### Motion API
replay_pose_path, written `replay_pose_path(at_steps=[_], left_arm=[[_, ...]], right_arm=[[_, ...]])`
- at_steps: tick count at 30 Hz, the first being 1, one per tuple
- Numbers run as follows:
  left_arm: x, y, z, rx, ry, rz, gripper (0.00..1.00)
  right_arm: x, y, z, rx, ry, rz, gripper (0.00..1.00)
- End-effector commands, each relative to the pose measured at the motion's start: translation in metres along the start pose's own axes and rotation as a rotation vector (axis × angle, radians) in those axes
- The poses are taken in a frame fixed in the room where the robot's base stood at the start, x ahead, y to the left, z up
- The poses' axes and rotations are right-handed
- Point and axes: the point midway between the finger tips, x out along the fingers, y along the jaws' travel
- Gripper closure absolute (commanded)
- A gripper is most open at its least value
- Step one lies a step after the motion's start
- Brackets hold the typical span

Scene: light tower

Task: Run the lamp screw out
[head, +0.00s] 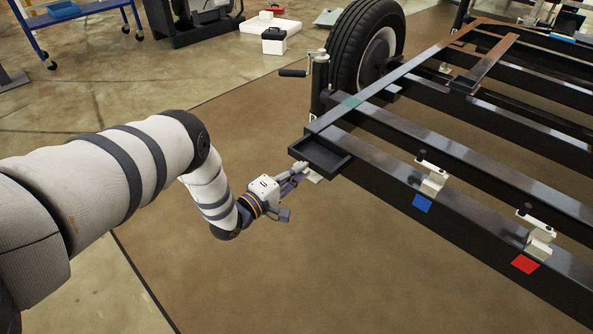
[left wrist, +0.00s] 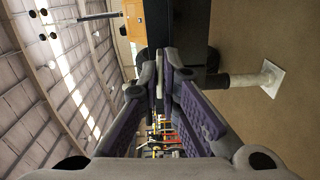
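My left gripper (head: 298,172) is at the near-left corner of the black trailer frame (head: 352,147), beside the small tray there. In the left wrist view, the purple-padded fingers (left wrist: 165,70) lean together towards their tips, with at most a narrow gap. I cannot tell whether something thin is between them. Dark frame metal (left wrist: 182,25) is just beyond the tips. I cannot make out a lamp screw. Two pale brackets with black knobs stand on the near rail, one (head: 433,183) above a blue square and one (head: 540,240) above a red square. My right gripper is not in view.
A wheel (head: 366,50) and a crank handle (head: 293,73) are behind the frame corner. A grey post with a white foot (left wrist: 273,79) stands on the floor close to the gripper. The brown floor (head: 260,280) in front is clear. A blue cart (head: 80,14) is far left.

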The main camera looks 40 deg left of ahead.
Motion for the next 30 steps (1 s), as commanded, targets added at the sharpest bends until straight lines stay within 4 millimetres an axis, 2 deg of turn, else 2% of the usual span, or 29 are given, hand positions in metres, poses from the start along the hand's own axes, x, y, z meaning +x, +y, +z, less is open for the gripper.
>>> replay_pose_path(at_steps=[1, 10, 12, 13, 30], left_arm=[[0.0079, 0.0063, 0.0006, -0.002, 0.003, 0.015, 1.00], [0.0080, 0.0064, 0.0009, -0.002, 0.002, 0.015, 1.00], [0.0081, 0.0064, 0.0010, -0.002, 0.002, 0.015, 0.80], [0.0081, 0.0064, 0.0011, -0.002, 0.002, 0.015, 0.75], [0.0057, 0.0061, 0.0010, 0.000, -0.002, 0.015, 0.75]], right_arm=[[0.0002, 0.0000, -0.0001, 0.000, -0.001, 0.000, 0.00], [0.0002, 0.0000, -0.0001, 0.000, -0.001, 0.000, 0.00], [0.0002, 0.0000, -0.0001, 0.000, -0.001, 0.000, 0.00], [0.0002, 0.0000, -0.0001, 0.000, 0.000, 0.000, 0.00], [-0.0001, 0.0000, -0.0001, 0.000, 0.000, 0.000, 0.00]])
